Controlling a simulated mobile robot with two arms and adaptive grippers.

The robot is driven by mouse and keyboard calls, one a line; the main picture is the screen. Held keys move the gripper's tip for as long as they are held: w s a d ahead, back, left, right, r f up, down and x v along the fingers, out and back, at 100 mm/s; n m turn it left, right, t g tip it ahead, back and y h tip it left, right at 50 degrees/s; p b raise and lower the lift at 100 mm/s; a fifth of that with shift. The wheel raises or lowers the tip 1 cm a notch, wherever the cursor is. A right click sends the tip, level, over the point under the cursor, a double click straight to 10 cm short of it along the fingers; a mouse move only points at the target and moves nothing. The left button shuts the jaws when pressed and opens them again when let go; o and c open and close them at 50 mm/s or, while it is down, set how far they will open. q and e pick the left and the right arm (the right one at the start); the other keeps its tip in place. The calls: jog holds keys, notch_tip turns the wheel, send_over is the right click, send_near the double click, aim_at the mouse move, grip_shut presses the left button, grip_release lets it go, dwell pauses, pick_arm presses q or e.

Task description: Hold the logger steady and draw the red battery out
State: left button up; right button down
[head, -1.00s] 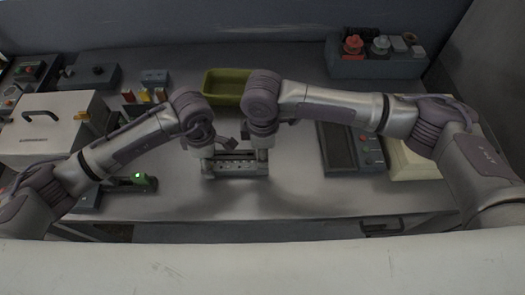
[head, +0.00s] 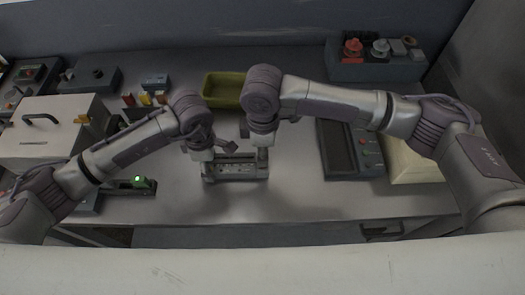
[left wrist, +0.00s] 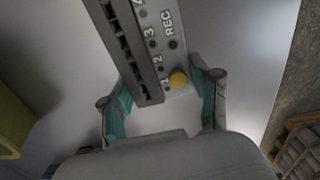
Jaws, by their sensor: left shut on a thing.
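The logger (head: 235,172) is a grey block lying on the bench in the middle of the head view. In the left wrist view the logger (left wrist: 150,45) shows a row of dark slots, the numbers, the label REC and a yellow button (left wrist: 178,79). My left gripper (head: 206,166) is at the logger's left end; its teal-padded fingers (left wrist: 160,92) straddle that end, shut on it. My right gripper (head: 262,157) points down at the logger's right end; I cannot tell whether its fingers are open or shut. I cannot make out the red battery.
An olive bin (head: 222,89) stands behind the logger. A dark panel with buttons (head: 350,149) lies to the right. A grey holder (head: 375,70) with knobs is at the back right. A white case (head: 45,130) and a green-lit device (head: 138,183) are at the left.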

jog(key=shift+r, duration=1.6)
pick_arm(q)
jog(key=o, duration=1.5)
notch_tip(320, 180, up, 12)
